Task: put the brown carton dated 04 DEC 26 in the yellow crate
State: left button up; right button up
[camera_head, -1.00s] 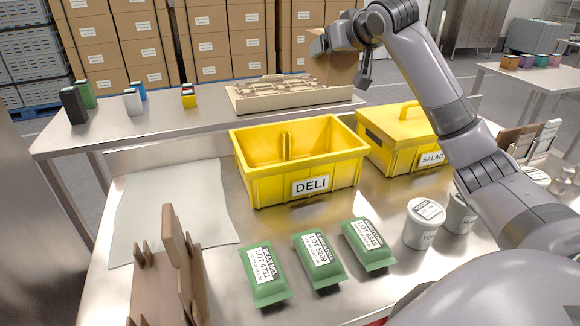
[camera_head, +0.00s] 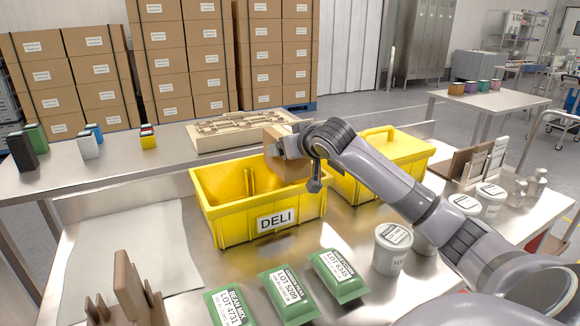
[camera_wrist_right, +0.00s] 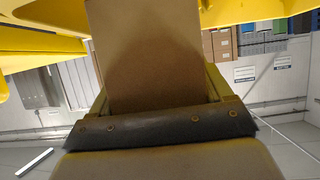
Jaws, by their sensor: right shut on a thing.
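The brown carton (camera_head: 286,162) is held by my right gripper (camera_head: 283,150) over the back right part of the open yellow crate labelled DELI (camera_head: 232,222). I cannot tell whether the carton's lower end is inside the crate, and no date on it can be read. In the right wrist view the carton (camera_wrist_right: 145,55) fills the middle, between my right gripper's fingers (camera_wrist_right: 155,100), with yellow crate parts around it. A second yellow crate (camera_head: 380,168), with a lid and handle, stands just right of the first. My left gripper is not in view.
Green packs (camera_head: 287,293) lie in front of the crate, and white tubs (camera_head: 391,247) stand to the right. A wooden rack (camera_head: 128,295) is at the front left. A beige tray (camera_head: 240,130) lies on the table behind. The pale sheet (camera_head: 150,245) at left is bare.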

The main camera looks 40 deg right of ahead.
aim_at(290, 168)
jog(key=shift+f, duration=2.15)
jog(key=shift+f, duration=0.5)
jog(key=shift+f, duration=0.1)
jog(key=o, duration=1.4)
jog(key=shift+f, duration=0.1)
